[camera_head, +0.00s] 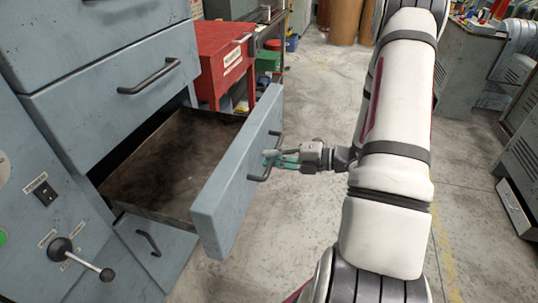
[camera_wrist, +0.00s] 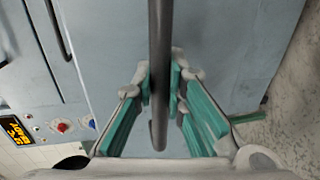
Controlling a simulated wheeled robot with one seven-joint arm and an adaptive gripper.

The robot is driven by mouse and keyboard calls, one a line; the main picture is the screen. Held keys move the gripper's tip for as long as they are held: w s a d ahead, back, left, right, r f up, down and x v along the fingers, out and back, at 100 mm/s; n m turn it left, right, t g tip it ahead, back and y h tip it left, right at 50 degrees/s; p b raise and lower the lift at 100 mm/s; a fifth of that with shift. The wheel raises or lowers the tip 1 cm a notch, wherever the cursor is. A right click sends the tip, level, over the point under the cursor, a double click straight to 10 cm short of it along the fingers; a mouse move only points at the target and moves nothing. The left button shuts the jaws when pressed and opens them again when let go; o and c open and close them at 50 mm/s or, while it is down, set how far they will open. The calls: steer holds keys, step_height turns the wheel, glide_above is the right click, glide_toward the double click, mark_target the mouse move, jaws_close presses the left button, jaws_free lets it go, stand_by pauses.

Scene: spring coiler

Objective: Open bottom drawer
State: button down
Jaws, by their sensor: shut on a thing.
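A blue-grey drawer (camera_head: 236,178) is pulled well out of the cabinet in the head view. Its dark, stained inside (camera_head: 165,165) looks empty. My gripper (camera_head: 271,158) is shut on the dark bar handle (camera_head: 263,173) on this drawer's front. In the wrist view, the handle (camera_wrist: 160,55) runs upright between the teal finger pads of my gripper (camera_wrist: 161,88). Above the open drawer is a closed drawer (camera_head: 115,85) with its own handle. Below it is a blue-grey panel (camera_head: 168,262) with another small handle, partly hidden by the open drawer.
A red cabinet (camera_head: 217,60) stands behind the open drawer. A lever with a ball knob (camera_head: 62,248) sticks out at the lower left. Concrete floor (camera_head: 305,240) is clear in front of the drawer. Grey cabinets (camera_head: 462,75) stand at the right.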

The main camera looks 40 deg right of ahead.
steer(key=c, duration=1.6)
jaws_free()
steer(key=v, duration=1.2)
steer(key=shift+f, duration=0.1)
